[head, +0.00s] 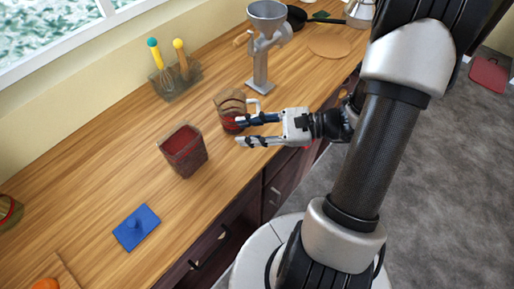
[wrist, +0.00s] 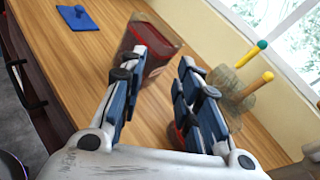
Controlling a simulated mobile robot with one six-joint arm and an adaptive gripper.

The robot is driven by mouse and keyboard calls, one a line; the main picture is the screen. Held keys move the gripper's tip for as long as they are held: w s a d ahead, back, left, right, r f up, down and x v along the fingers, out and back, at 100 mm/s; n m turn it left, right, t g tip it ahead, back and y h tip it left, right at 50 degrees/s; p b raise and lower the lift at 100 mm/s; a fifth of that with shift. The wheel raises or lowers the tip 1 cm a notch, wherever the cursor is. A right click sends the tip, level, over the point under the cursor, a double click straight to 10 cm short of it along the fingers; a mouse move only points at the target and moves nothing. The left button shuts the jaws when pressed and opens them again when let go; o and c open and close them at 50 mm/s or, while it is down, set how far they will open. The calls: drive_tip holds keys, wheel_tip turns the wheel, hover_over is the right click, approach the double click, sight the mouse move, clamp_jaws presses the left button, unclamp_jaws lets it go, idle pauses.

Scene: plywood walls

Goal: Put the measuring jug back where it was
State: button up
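The measuring jug (head: 230,103) is a clear vessel with red near its bottom. It stands upright on the wooden counter in the head view, its handle towards my gripper (head: 238,130). My gripper is open, its fingers spread apart, with one finger overlapping the jug's lower part in the picture. Whether it touches the jug I cannot tell. In the wrist view my gripper (wrist: 161,62) has bare counter and part of a red-filled container between its fingers. The jug is mostly hidden there behind the right finger, with only a reddish bit showing.
A clear square container (head: 183,150) with red contents stands left of the jug. A blue lid (head: 137,227) lies near the front edge. A grey grinder (head: 264,45) and a utensil holder (head: 176,82) stand behind. A round wooden board (head: 329,44) lies farther right. Counter between lid and wall is clear.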

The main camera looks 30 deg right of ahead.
drive_tip(key=s+a+r+n+g+h, duration=0.55)
drive_tip(key=s+a+n+g, duration=0.45)
drive_tip(key=n, duration=0.3)
drive_tip(key=s+d+r+n+t+h, duration=0.3)
drive_tip(key=r+n+t+h, duration=0.3)
drive_tip(key=n+h, duration=0.1)
drive_tip(key=shift+d+n, duration=0.35)
drive_tip(key=shift+n, duration=0.25)
